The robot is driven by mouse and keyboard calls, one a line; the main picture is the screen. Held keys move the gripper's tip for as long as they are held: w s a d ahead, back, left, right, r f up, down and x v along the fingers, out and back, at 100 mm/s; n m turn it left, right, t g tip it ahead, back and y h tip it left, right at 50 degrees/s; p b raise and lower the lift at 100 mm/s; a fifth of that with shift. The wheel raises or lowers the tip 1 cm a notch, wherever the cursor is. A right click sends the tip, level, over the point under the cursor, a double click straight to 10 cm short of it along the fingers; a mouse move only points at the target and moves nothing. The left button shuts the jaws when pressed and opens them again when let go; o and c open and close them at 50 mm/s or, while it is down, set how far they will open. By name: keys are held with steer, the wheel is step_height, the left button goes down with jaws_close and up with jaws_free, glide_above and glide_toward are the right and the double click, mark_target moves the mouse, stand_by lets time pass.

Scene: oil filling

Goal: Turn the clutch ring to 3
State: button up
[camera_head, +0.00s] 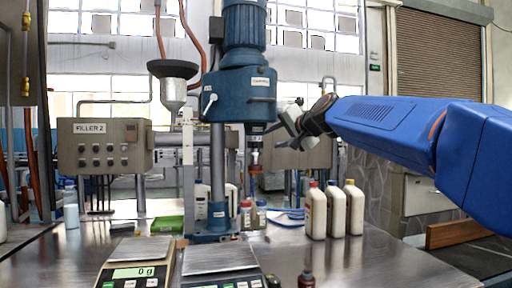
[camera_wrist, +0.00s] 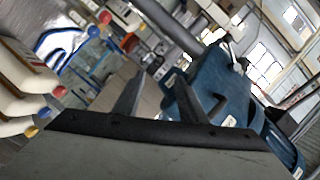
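The blue capping machine (camera_head: 240,95) stands on the bench in the middle of the head view. Its dark spindle (camera_head: 256,130) hangs under the blue head, with a white chuck (camera_head: 254,157) below. The clutch ring seems to be part of this spindle, but its numbers are too small to read. My gripper (camera_head: 279,127) is just right of the spindle. In the wrist view my gripper (camera_wrist: 158,82) shows two grey fingers apart with nothing clearly between them. The blue machine body (camera_wrist: 225,85) is to their right there. Contact with the ring cannot be told.
White bottles (camera_head: 337,210) with coloured caps stand right of the machine; some show in the wrist view (camera_wrist: 22,80). A control box (camera_head: 104,145) is at left. The front right bench is clear.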

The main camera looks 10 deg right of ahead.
mark_target(256, 145)
steer(key=x, duration=1.5)
steer(key=shift+w+a+f, duration=0.1)
steer(key=shift+w+f, duration=0.05)
steer(key=shift+w, duration=0.1)
jaws_close()
